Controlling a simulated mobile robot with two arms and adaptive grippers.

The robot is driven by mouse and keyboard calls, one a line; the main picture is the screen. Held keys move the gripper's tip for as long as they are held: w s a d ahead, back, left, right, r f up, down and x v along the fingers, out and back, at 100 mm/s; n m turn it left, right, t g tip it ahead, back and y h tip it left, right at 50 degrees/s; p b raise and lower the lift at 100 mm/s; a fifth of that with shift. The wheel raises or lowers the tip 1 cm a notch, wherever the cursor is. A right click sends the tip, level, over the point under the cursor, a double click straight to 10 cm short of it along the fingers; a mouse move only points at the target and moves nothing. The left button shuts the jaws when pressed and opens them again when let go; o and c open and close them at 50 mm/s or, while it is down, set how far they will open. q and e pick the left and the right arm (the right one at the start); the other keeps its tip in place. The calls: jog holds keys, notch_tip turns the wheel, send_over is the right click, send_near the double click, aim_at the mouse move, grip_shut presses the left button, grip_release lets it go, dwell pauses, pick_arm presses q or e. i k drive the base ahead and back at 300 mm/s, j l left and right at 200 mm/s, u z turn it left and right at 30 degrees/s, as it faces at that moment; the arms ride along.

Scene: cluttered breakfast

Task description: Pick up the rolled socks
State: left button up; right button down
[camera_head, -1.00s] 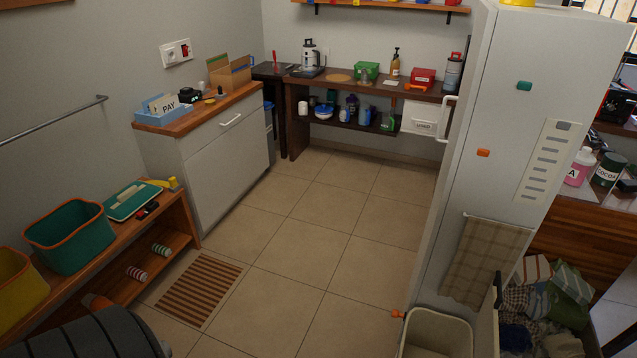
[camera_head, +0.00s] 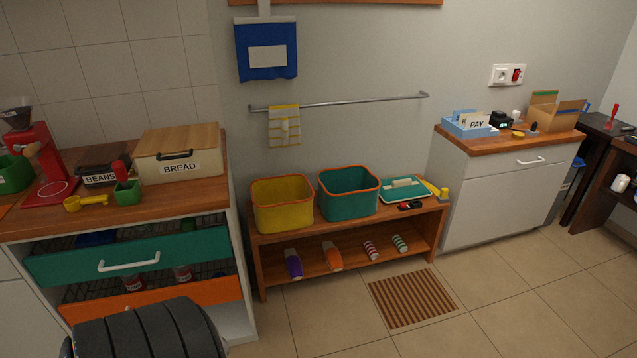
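Two small striped rolls that look like rolled socks lie on the lower shelf of the wooden bench. One is red and white (camera_head: 370,250), and the other, just right of it, is green and white (camera_head: 400,243). A purple item (camera_head: 293,264) and an orange item (camera_head: 332,256), which look like slippers, lie to their left on the same shelf. Neither of my grippers shows in the head view. Only a dark ribbed part of my own body fills the bottom left.
The bench (camera_head: 262,275) carries a yellow bin (camera_head: 283,205) and a teal bin (camera_head: 348,195) on top. A slatted mat (camera_head: 412,298) lies on the floor in front. A drawer cabinet (camera_head: 240,318) stands left, its teal drawer (camera_head: 130,256) apparently pulled out. The tiled floor at right is clear.

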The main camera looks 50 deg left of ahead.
aim_at(401, 246)
jog(key=i+u, duration=0.1)
jog(key=u, duration=1.5)
jog(key=i+l+u, duration=0.7)
jog(key=l, duration=0.3)
jog(key=i+l+u, duration=0.25)
jog(key=l, duration=0.15)
jog(key=i+l, duration=0.15)
jog(key=l, duration=0.2)
jog(key=i+l, duration=0.15)
jog(key=l, duration=0.25)
jog(key=i+l, duration=0.15)
jog(key=l, duration=0.2)
jog(key=i+l+u, duration=0.1)
jog(key=l, duration=0.25)
jog(key=i+l, duration=0.15)
jog(key=l, duration=0.25)
jog(key=i+l, duration=0.15)
jog(key=l, duration=0.2)
jog(key=i+l, duration=0.15)
jog(key=l, duration=0.25)
